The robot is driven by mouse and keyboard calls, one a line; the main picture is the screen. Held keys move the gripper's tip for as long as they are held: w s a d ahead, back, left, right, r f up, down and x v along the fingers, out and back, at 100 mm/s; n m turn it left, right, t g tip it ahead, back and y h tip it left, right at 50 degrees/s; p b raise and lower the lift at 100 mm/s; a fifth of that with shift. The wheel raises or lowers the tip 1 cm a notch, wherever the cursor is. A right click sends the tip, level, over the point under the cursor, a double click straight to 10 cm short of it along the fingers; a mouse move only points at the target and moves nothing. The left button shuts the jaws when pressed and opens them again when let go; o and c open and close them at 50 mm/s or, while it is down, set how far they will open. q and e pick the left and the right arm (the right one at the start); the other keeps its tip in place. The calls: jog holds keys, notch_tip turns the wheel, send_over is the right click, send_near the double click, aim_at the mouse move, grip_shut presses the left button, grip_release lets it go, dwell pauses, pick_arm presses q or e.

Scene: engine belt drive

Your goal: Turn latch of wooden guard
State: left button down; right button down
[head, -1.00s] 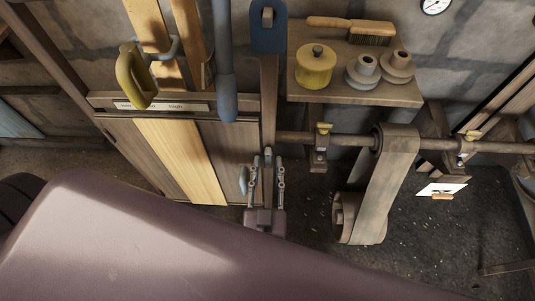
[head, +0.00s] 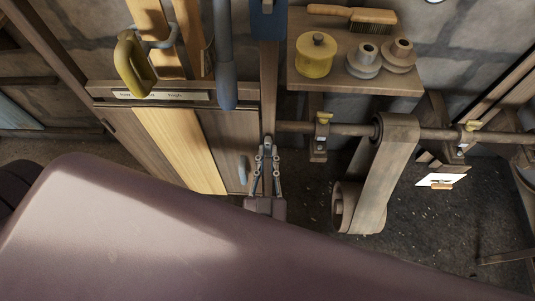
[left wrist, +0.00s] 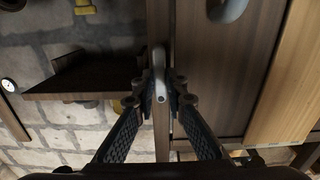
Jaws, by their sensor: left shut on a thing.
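The wooden guard is a panel of dark and pale planks (head: 180,148) left of centre in the head view. It carries a grey handle (head: 243,168). The grey latch (head: 268,139) sits on the narrow wooden post along the guard's right edge. In the left wrist view the latch (left wrist: 159,62) points down the post, between my fingertips, with the guard (left wrist: 215,80) to its right. My left gripper (head: 267,155) is shut on the latch, and its fingers (left wrist: 160,94) hide the latch's sides. My right gripper is not in view.
Right of the post, a shaft (head: 350,130) carries a wide belt (head: 385,180). Above it, a wooden shelf (head: 310,85) holds a yellow pot (head: 316,57), pulleys and a brush (head: 365,17). A yellow handle (head: 132,65) and a blue-grey lever (head: 226,60) hang above the guard.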

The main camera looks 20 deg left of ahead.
pick_arm(q)
jog(key=shift+r+n+p, duration=0.1)
jog(key=shift+n+p, duration=0.25)
jog(key=shift+n, duration=1.25)
jog(key=n+p, duration=0.1)
jog(key=n, duration=0.3)
jog(key=shift+n, duration=0.3)
jog(key=n, duration=0.4)
jog(key=shift+a+f+n, duration=0.1)
jog(key=shift+f+n, duration=0.1)
jog(key=shift+n, duration=0.1)
jog(key=n+b, duration=0.1)
jog(key=n, duration=0.3)
jog(key=shift+n, duration=0.7)
jog(key=c, duration=1.9)
grip_release()
jog(key=shift+c, duration=0.2)
